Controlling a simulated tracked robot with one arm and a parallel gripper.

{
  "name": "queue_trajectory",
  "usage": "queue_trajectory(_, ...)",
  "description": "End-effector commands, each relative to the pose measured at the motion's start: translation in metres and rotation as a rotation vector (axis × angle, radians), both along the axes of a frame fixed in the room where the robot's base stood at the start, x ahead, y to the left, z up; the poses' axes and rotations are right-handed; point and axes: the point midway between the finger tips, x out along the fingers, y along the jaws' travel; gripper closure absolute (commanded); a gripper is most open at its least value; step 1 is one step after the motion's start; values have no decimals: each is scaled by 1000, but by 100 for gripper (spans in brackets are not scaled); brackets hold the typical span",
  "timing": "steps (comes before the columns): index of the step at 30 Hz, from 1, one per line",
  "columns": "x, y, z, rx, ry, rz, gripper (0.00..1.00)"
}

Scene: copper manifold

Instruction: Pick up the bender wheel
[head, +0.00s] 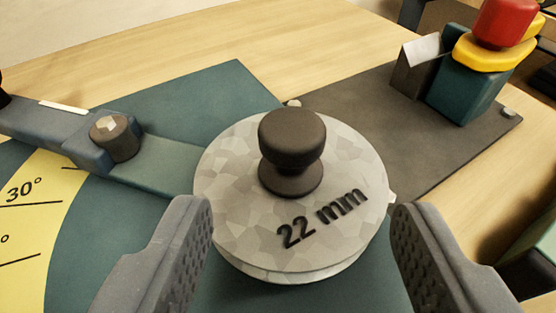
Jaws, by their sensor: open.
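The bender wheel (235,170) is a round, light grey mottled disc marked "22 mm", with a dark knob (291,142) standing up from its middle. It sits at the centre of the head view over a teal plate (110,250). My gripper (303,222) is open, with one grey ribbed finger at the lower left and one at the lower right. The wheel lies between and a little beyond the fingers. Nothing is held. Whether the fingers touch the wheel's rim cannot be told.
A blue-grey arm (60,135) with a dark round knob lies left of the wheel, by a yellow angle scale (40,210). At the back right, a dark mat (365,125) bears a teal block (465,92) with yellow and red parts. Wooden table (160,70) is clear behind.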

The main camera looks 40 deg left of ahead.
Motion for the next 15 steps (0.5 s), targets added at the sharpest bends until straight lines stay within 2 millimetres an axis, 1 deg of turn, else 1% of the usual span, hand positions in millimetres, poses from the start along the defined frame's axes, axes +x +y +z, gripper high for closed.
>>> queue_trajectory(1,6,4,-4,-1,0,0,44)
queue_trajectory(7,26,17,-13,-1,1,-1,44)
queue_trajectory(10,33,21,-15,-1,0,-2,44)
queue_trajectory(15,38,25,-16,1,-1,-2,44)
